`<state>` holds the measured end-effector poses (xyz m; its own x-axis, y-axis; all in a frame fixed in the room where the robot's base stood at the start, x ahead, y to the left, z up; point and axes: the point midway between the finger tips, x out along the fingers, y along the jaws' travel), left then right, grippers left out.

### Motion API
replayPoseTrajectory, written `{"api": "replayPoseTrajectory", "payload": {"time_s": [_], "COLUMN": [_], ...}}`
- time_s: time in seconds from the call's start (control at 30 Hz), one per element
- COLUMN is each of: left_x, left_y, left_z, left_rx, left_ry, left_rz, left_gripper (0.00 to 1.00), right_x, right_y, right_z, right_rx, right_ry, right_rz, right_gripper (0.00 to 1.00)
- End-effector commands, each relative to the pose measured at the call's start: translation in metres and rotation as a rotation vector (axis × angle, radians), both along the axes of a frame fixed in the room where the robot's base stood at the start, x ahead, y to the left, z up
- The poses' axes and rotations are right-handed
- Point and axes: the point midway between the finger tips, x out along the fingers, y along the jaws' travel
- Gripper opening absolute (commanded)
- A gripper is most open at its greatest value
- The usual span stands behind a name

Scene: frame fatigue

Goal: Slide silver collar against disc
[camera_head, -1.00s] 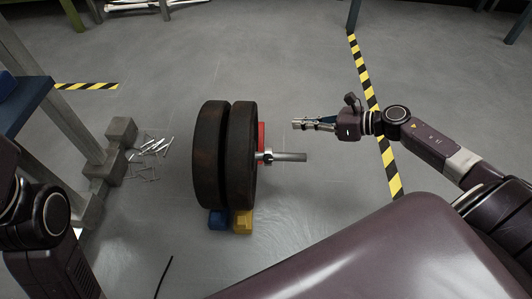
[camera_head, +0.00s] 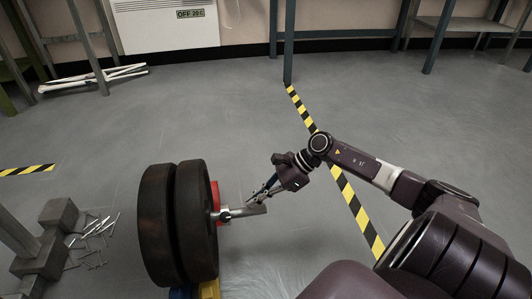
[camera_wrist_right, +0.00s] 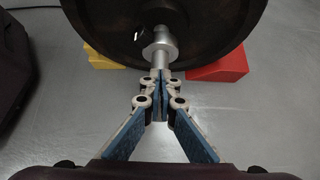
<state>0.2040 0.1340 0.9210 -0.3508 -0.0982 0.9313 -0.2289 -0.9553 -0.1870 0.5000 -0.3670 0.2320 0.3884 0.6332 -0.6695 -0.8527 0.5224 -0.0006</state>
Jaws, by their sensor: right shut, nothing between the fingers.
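Two dark discs (camera_head: 197,222) stand upright on a silver bar (camera_head: 252,209) in the head view. The silver collar (camera_head: 224,214) is around the bar, close to the outer disc; whether it touches the disc I cannot tell. In the right wrist view the collar (camera_wrist_right: 160,48) is straight ahead, in front of the dark disc face (camera_wrist_right: 215,28). My right gripper (camera_head: 254,200) is shut and empty, at the bar's outer part beyond the collar. Its fingertips (camera_wrist_right: 160,78) point at the collar and hide part of the bar. My left gripper is not in view.
A yellow block (camera_wrist_right: 107,60) and a red block (camera_wrist_right: 220,66) are at the disc's foot. Metal rods (camera_head: 95,232) lie left of the discs. Striped tape (camera_head: 345,190) runs behind my right arm. The floor between is clear.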

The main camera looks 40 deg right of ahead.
Motion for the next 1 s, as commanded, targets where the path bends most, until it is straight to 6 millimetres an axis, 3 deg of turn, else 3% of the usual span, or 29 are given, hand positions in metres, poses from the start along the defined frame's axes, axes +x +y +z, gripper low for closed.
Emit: {"api": "replayPoseTrajectory", "payload": {"time_s": [0.07,0.33,0.77,1.0], "left_x": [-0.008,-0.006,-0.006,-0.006], "left_y": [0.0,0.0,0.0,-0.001], "left_z": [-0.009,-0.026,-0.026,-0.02], "left_rx": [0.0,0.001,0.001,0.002], "left_ry": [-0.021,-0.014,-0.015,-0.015], "left_rz": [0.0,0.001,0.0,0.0], "left_gripper": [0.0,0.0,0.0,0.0], "right_x": [0.008,0.023,0.025,0.04], "right_y": [0.012,0.038,0.042,0.066], "right_z": [-0.013,-0.009,-0.007,-0.005], "right_rx": [0.002,0.001,0.001,0.003], "right_ry": [-0.006,-0.002,0.0,-0.001], "right_rz": [0.003,0.002,-0.001,0.001], "right_gripper": [0.0,0.0,0.0,0.0]}}
